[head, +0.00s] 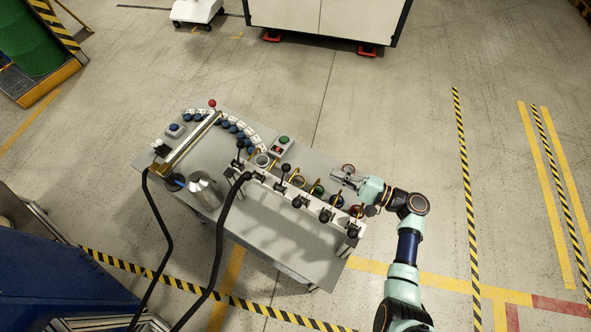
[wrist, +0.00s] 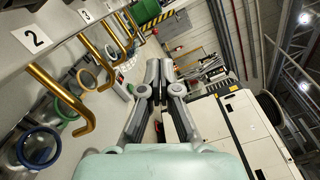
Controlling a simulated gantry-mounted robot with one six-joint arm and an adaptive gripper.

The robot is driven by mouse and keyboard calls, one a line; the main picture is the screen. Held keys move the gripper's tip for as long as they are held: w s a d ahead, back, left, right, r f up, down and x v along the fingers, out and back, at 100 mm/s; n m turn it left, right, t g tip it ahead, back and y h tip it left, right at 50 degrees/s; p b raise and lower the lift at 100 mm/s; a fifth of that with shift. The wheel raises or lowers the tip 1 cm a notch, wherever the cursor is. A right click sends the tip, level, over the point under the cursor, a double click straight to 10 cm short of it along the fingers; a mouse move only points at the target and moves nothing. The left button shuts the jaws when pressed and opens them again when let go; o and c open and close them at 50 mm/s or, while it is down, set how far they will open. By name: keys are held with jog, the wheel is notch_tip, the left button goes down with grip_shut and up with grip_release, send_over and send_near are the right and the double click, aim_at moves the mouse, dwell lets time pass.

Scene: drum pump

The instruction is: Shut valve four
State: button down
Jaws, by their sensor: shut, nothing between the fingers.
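A row of black-handled valves runs along the pipe manifold (head: 310,207) on the table. In the wrist view, number 2 (wrist: 38,38) and number 3 (wrist: 86,16) mark gold spouts on its panel. A label for valve four is not readable. By the count, it appears to be the one with a raised black lever knob (head: 285,167), but I cannot be sure. My gripper (head: 337,177) is shut and empty, beyond the spouts near the manifold's right end. In the wrist view, its fingers (wrist: 160,68) are together, apart from the spouts.
Coloured rings, including a blue ring (wrist: 38,147), sit under the spouts. A button box (head: 281,145) stands behind the manifold.

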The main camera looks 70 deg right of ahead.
aim_at(284, 177)
jog(key=w+a+r+p, duration=0.2)
jog(key=w+p, duration=0.1)
jog(key=w, duration=0.8)
jog(key=shift+w+a, duration=0.15)
jog(key=shift+a, duration=0.05)
jog(key=shift+r, duration=0.1)
